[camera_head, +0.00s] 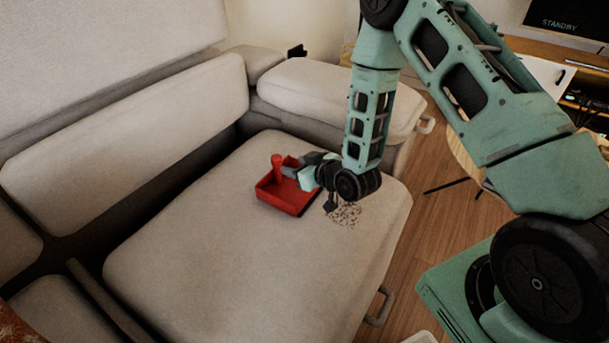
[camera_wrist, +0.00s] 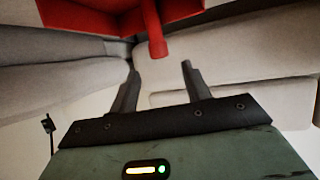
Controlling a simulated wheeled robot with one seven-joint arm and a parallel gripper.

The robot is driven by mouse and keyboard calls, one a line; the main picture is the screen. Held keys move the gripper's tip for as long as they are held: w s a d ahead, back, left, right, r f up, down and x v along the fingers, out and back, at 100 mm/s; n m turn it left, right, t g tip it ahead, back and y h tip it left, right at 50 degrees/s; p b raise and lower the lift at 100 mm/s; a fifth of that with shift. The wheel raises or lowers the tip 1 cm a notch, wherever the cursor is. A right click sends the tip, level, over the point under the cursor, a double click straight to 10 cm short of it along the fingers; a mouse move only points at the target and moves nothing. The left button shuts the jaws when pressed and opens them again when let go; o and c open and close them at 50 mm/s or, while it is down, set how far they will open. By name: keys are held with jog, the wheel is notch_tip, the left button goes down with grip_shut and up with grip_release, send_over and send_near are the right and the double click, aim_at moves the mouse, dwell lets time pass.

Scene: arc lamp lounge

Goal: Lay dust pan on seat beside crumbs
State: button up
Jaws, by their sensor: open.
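The red dust pan (camera_head: 281,199) rests on the light grey sofa seat (camera_head: 215,240), with its handle (camera_head: 277,168) sticking up. A patch of brown crumbs (camera_head: 346,216) lies on the seat just right of the pan, partly behind my arm. My gripper (camera_head: 291,169) is open at the pan, beside its handle. In the wrist view the dust pan (camera_wrist: 88,18) fills the upper part. Its handle end lies near the gap between the spread fingertips (camera_wrist: 160,68), which do not visibly close on it.
The sofa backrest cushions (camera_head: 130,130) stand behind the seat, and a padded armrest (camera_head: 335,98) lies beyond it. A wooden stand (camera_head: 555,55) with a screen is at the upper right. The front left of the seat is clear.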

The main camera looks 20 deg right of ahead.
jog(key=s+a+r+n+g, duration=0.2)
jog(key=s+a+r+g, duration=0.5)
jog(key=s+a+r, duration=0.45)
jog(key=s+d+r+n+g+h, duration=0.1)
jog(key=s+r, duration=0.3)
jog(key=s, duration=0.7)
jog(key=s+d+r+g+h, duration=0.1)
jog(key=s+r+g, duration=0.3)
jog(key=s, duration=0.7)
jog(key=shift+r+n+g+h, duration=0.15)
jog(key=shift+n+g+h, duration=0.2)
jog(key=shift+h, duration=0.55)
jog(key=shift+r, duration=0.1)
notch_tip(320, 180, up, 24)
jog(key=p, duration=2.4)
jog(key=shift+c, duration=0.3)
